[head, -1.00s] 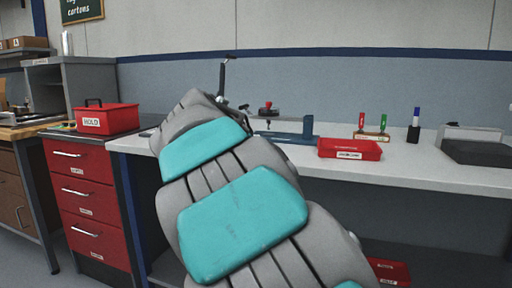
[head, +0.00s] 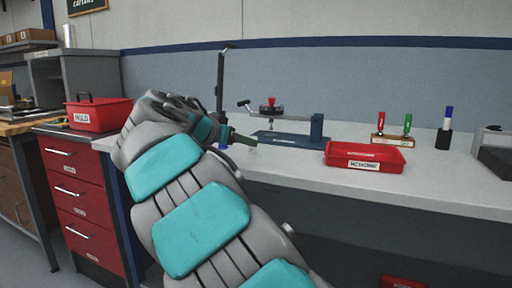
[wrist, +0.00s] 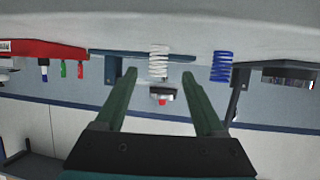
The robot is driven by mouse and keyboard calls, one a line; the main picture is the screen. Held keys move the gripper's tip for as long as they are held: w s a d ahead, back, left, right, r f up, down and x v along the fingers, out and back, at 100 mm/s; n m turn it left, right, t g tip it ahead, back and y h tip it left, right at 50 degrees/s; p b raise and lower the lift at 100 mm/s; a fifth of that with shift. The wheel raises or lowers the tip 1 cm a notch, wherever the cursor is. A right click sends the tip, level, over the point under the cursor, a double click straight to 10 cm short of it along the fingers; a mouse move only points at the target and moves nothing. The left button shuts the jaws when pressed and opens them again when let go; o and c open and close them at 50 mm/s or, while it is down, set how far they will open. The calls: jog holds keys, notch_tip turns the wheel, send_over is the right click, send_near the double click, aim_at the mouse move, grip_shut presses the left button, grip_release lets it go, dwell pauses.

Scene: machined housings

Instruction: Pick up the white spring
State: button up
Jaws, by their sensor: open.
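The white spring (wrist: 159,62) shows upright between the fingertips of my gripper (wrist: 158,76) in the wrist view, which looks upside down. It appears a little beyond the tips, and I see no contact. The two green fingers are apart and nothing is held. In the head view my gripper (head: 252,141) points right, low over the front of the bench; the white spring is too small and pale there to make out surely. A blue spring (wrist: 222,67) stands to the right of the white one in the wrist view, just outside the right finger.
A blue fixture with a red-knobbed clamp (head: 285,138) stands behind on the bench (head: 440,184). A red tray (head: 365,155) lies right of it, with a marker rack (head: 392,139) behind. A dark post (head: 220,80) rises behind my wrist. A red HOLD box (head: 98,113) is at left.

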aim_at(252, 148)
jog(key=shift+p+x, duration=0.35)
jog(key=shift+x, duration=2.85)
jog(key=shift+s+f, duration=0.15)
jog(key=shift+c, duration=0.3)
grip_shut()
